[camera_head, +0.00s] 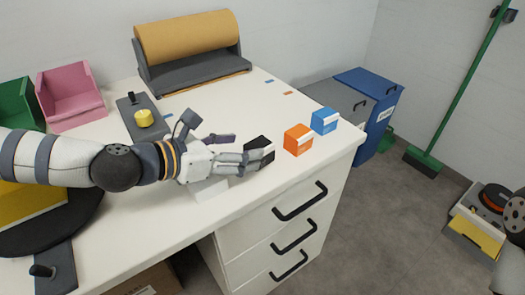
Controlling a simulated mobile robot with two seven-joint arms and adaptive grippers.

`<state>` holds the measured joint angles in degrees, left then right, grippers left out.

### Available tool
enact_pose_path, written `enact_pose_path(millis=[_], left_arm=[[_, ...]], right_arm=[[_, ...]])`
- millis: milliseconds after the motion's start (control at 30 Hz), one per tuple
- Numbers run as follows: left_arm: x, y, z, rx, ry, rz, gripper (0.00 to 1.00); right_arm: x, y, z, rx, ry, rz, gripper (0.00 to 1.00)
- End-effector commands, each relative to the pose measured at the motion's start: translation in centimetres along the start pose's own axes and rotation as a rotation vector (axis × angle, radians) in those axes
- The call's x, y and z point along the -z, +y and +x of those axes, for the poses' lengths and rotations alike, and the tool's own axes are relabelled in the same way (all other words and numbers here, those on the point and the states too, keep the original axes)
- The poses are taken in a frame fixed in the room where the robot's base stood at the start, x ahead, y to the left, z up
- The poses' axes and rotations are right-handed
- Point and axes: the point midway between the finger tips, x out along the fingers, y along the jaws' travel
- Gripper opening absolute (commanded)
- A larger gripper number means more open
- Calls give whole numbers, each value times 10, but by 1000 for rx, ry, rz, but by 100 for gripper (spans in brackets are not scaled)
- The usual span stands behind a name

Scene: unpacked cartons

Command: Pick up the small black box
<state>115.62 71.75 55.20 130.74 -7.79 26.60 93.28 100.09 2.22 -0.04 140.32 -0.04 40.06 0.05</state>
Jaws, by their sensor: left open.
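The small black box (261,147) stands on the white tabletop, to the left of an orange box (298,139) and a blue box (324,120). My left gripper (245,150) reaches in from the left, low over the table. Its fingers are open and their tips are at the black box, with one finger over its near side. I cannot tell whether they touch it. A white box (208,190) is partly hidden under the gripper. My right gripper does not show.
A brown paper roll (187,37) in a grey holder stands at the back. Pink (70,97) and green (18,107) bins are at the left. A grey board with a yellow knob (144,118) lies behind my arm. The table's right edge is near the blue box.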

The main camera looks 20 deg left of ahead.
Motion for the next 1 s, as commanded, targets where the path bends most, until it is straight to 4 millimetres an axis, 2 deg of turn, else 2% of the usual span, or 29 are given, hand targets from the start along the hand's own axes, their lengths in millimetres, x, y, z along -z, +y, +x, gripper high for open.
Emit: enact_pose_path(millis=[300,567,767,1000], left_arm=[[2,0,52,1,-2,4,61],[0,0,56,-1,-5,3,61],[0,0,56,-1,-5,4,18],[0,0,56,-1,-5,4,17]], right_arm=[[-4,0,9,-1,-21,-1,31],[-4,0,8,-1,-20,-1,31],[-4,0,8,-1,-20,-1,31],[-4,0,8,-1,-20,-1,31]])
